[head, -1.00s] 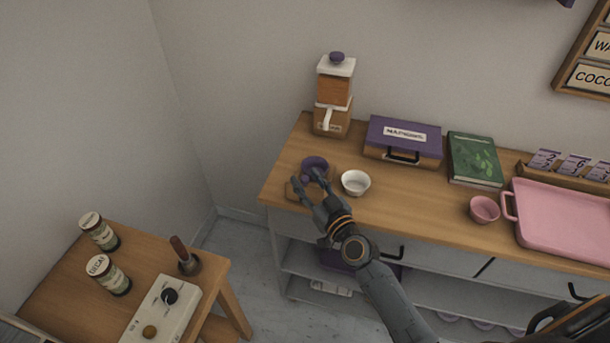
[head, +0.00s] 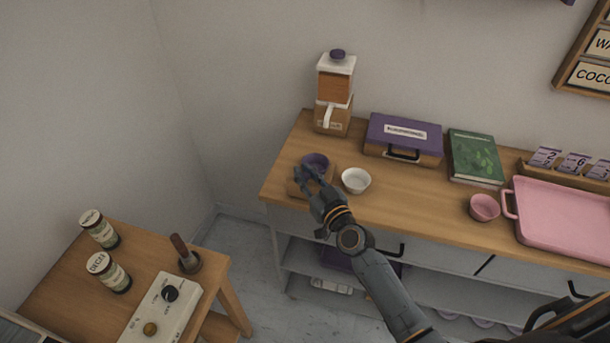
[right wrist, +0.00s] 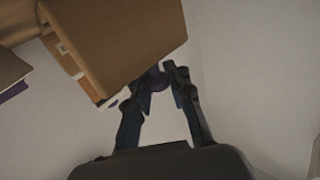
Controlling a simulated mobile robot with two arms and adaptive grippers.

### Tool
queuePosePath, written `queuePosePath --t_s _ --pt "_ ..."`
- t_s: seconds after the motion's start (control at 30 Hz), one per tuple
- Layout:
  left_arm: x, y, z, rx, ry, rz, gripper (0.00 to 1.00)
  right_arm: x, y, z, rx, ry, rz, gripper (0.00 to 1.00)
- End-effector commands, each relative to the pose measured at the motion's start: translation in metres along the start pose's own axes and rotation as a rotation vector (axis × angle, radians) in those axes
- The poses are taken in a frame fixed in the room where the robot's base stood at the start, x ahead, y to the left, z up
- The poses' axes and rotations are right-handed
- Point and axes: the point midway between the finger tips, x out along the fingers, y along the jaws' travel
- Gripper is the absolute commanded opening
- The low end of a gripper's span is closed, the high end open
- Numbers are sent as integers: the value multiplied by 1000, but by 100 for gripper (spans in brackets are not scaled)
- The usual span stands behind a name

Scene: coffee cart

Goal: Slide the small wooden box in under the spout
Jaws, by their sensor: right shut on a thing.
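The small wooden box (head: 296,188) is near the left end of the counter, in front of the grinder, with a rounded purple part (head: 316,161) at its top. My right gripper (head: 305,174) is shut on the box and hides much of it in the head view. In the right wrist view a large brown wooden face (right wrist: 125,40) fills the top, and the fingertips of my right gripper (right wrist: 166,76) meet at its lower edge. The grinder (head: 334,90) stands behind, with a white spout (head: 328,117) at its front. My left gripper is not in view.
A white bowl (head: 355,180) stands close to the right of the gripper. A purple-lidded case (head: 404,132), a green book (head: 474,158), a pink cup (head: 484,207) and a pink tray (head: 565,215) are further right. The counter between box and grinder looks clear.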

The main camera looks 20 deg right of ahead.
Motion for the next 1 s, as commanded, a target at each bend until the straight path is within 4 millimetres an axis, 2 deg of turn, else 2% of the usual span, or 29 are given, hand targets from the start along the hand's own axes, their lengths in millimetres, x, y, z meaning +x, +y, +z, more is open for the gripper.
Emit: queuePosePath --t_s 0.1,0.2,0.5,0.53,0.63,1.0 --pt "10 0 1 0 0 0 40 16 17 2 -7 3 3 0" --pt "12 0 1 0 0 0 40 23 26 1 -5 2 4 0" --pt "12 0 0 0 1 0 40 24 29 1 -3 -2 6 0" --pt "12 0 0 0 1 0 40 24 29 1 -3 -2 7 20" --pt "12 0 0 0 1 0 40 24 28 1 -2 -1 6 41" --pt "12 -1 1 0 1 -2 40 21 27 1 -1 -1 3 42"
